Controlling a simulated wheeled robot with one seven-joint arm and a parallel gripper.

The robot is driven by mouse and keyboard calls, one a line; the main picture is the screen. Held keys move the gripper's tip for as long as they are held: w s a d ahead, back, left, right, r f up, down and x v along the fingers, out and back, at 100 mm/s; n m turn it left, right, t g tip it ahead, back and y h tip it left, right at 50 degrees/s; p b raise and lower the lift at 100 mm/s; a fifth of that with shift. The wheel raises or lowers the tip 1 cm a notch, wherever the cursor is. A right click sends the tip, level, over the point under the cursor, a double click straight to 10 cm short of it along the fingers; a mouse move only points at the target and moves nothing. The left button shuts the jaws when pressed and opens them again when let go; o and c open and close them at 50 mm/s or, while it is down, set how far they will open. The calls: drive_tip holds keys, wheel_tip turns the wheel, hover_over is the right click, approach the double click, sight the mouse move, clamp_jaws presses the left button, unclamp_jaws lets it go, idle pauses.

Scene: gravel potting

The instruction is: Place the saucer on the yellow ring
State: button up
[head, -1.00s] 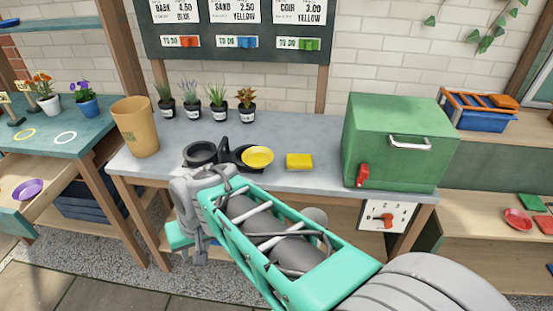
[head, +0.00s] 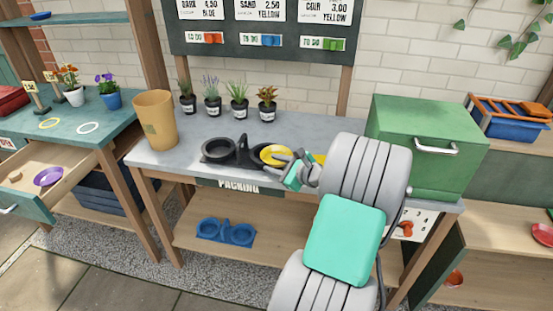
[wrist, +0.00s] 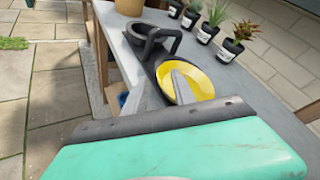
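A yellow saucer (head: 275,155) rests in the right part of a black two-part holder on the grey bench. It also shows in the wrist view (wrist: 193,73). My gripper (head: 287,160) is at the saucer's near right side. In the wrist view its fingers (wrist: 160,80) stand apart, one outside the saucer's rim and one over its inside. I cannot tell whether either finger touches it. The yellow ring (head: 49,123) lies bare on the green table at the left, beside a white ring (head: 88,128).
The black holder (head: 218,151) has an upright handle. A tan pot (head: 155,120) stands left of it, several small potted plants (head: 238,107) behind. A green box (head: 425,150) is at right. A purple dish (head: 48,176) lies in an open drawer (head: 60,190). A yellow block (head: 319,158) is partly hidden.

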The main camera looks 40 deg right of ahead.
drive_tip(key=shift+x, duration=1.1)
drive_tip(key=shift+c, duration=0.5)
clamp_jaws()
